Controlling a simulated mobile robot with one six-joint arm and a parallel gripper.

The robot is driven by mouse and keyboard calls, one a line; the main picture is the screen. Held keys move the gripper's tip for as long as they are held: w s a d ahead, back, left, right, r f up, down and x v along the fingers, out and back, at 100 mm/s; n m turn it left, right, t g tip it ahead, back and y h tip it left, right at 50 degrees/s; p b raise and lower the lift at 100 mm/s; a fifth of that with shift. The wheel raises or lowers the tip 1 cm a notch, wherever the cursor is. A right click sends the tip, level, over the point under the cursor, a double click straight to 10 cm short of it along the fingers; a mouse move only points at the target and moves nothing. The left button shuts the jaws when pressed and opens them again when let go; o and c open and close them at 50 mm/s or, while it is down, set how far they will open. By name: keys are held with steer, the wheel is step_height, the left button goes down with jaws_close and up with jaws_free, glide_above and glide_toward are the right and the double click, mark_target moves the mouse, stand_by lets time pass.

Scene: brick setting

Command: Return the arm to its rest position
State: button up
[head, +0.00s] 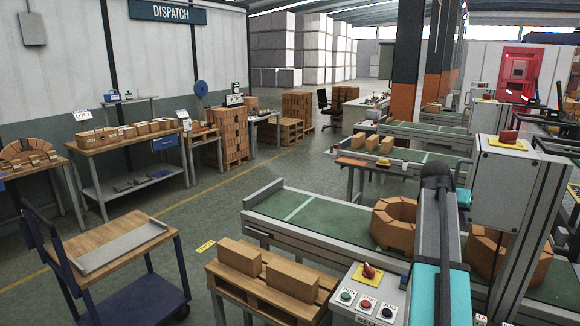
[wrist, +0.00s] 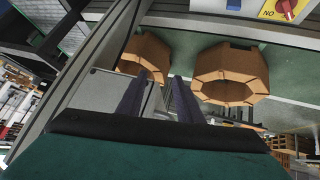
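My gripper (wrist: 161,80) shows in the wrist view with its two dark fingers apart. Nothing is held between them. Beyond the fingers are two octagonal brick rings, a left one (wrist: 147,50) and a larger right one (wrist: 231,75); the fingers partly overlap the left one in the picture. In the head view my arm (head: 434,230) rises at the lower right, over the conveyor side. One brick ring (head: 393,228) sits on the green belt left of the arm, and another (head: 484,254) is partly hidden behind it and a post. My fingers cannot be made out in the head view.
The green conveyor (head: 325,216) runs beside my arm. A control panel (head: 366,297) and a grey switch box (head: 517,180) stand close to it. A pallet with bricks (head: 238,257) and a trolley (head: 112,247) are at the left front. Open floor lies beyond.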

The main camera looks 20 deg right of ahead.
steer(key=w+a+f+n+y, duration=0.1)
steer(key=a+f, duration=0.6)
steer(key=f, duration=0.3)
steer(key=w+a+f+n+y, duration=0.1)
steer(key=w+a+f+n, duration=0.1)
steer(key=a+f, duration=0.6)
steer(key=w+a+f+n+g+y, duration=0.1)
steer(key=w+a+f+n+y, duration=0.1)
steer(key=a+f, duration=0.6)
step_height(320, 180, down, 6)
steer(key=shift+w+r, duration=0.1)
steer(key=shift+w, duration=0.05)
steer(key=s+a+f+n+g+y, duration=0.2)
steer(key=s+a+f, duration=0.5)
steer(key=a+f, duration=0.5)
steer(key=s+a+f+n+g+y, duration=0.1)
steer(key=s+a+f+n, duration=0.1)
steer(key=s+a+f, duration=0.8)
steer(key=s+a+f+n+g+y, duration=0.1)
steer(key=s+a+f+n+g, duration=0.1)
steer(key=s+a+f, duration=0.45)
steer(key=s+a+f+n+g, duration=0.1)
steer(key=s+a+f, duration=0.3)
steer(key=s+a, duration=0.45)
step_height(320, 180, down, 9)
steer(key=s+d+b, duration=0.1)
steer(key=b, duration=0.9)
steer(key=shift+s+d+f, duration=0.15)
steer(key=shift+s+d, duration=0.05)
steer(key=shift+s, duration=0.05)
